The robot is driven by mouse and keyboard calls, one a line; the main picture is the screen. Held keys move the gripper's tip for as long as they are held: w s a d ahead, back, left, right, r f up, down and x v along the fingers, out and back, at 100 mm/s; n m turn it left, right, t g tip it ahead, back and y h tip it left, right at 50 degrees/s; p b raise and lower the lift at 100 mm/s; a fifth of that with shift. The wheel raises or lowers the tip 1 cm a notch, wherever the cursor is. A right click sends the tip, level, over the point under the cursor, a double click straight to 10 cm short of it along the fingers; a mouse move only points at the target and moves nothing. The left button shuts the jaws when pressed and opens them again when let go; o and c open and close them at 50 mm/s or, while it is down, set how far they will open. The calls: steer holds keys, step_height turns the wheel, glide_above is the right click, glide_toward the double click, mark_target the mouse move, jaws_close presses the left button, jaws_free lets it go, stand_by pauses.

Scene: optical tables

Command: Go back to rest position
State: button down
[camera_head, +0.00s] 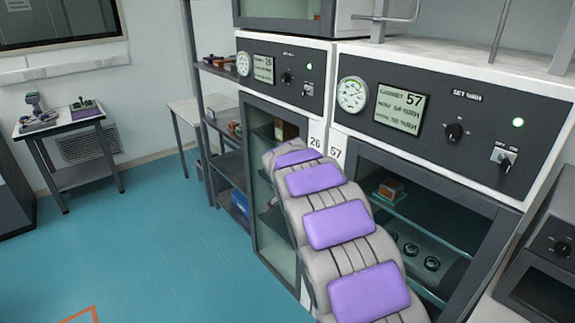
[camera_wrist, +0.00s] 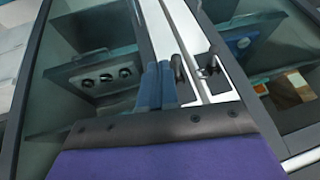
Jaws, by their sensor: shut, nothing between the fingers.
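My gripper shows in the wrist view (camera_wrist: 157,70) as two blue-grey fingers pressed together with nothing between them. It is in front of the pale strip between two dark-framed glass cabinet fronts. In the head view my grey arm with purple pads reaches forward to the cabinets, and its far end hides the gripper. The arm covers part of the left cabinet's glass (camera_head: 270,225) and the left edge of the right cabinet (camera_head: 440,215). I cannot tell whether the fingers touch anything.
The right cabinet holds a small brown box (camera_head: 390,189) and several round dark items (camera_head: 411,249). A dark shelf rack (camera_head: 228,165) stands left of the cabinets. A small side table (camera_head: 60,125) is at far left. The blue floor (camera_head: 150,245) between is clear.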

steer(key=s+d+r+n+g, duration=0.1)
steer(key=s+d+r+n, duration=0.15)
steer(key=s, duration=0.75)
steer(key=s+d+r+n+g, duration=0.1)
steer(key=s+d+g, duration=0.15)
steer(key=s, duration=0.65)
steer(key=s+d+r+n, duration=0.2)
steer(key=s+d, duration=0.1)
steer(key=s, duration=0.7)
steer(key=s+a+f+n+g+y, duration=0.1)
steer(key=s+n, duration=0.1)
steer(key=s, duration=1)
steer(key=s+a+f+n+g+y, duration=0.1)
steer(key=s+f+n+g, duration=0.1)
steer(key=s, duration=0.9)
steer(key=shift+s+a+n+y, duration=0.3)
steer(key=shift+s+n+y, duration=0.05)
steer(key=shift+y, duration=0.05)
steer(key=shift+f, duration=0.1)
steer(key=shift+a, duration=0.1)
